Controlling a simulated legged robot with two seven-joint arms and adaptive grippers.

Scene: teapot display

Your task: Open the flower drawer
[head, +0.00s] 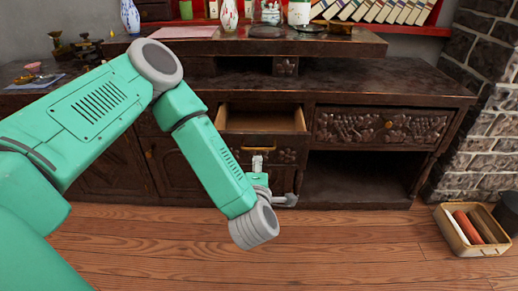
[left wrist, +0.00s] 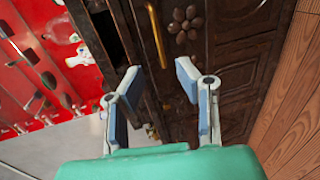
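The dark wooden drawer (head: 262,120) in the middle of the cabinet stands pulled out, with its pale, empty-looking inside showing. Its front bears a carved flower (head: 287,156), beside a handle partly behind my gripper. In the left wrist view I see a flower carving (left wrist: 184,24) and a gold handle (left wrist: 157,33) on a dark panel. My left gripper (head: 274,180) is low in front of that drawer. In the left wrist view its fingers (left wrist: 158,82) are spread with nothing between them, and the handle lies beyond the tips. My right gripper is not in view.
A closed drawer with a carved panel (head: 350,127) and gold knob is at the right, above an open shelf space (head: 355,172). Vases and books stand on top. A basket (head: 470,236) stands on the floor at the right. The wooden floor in front is clear.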

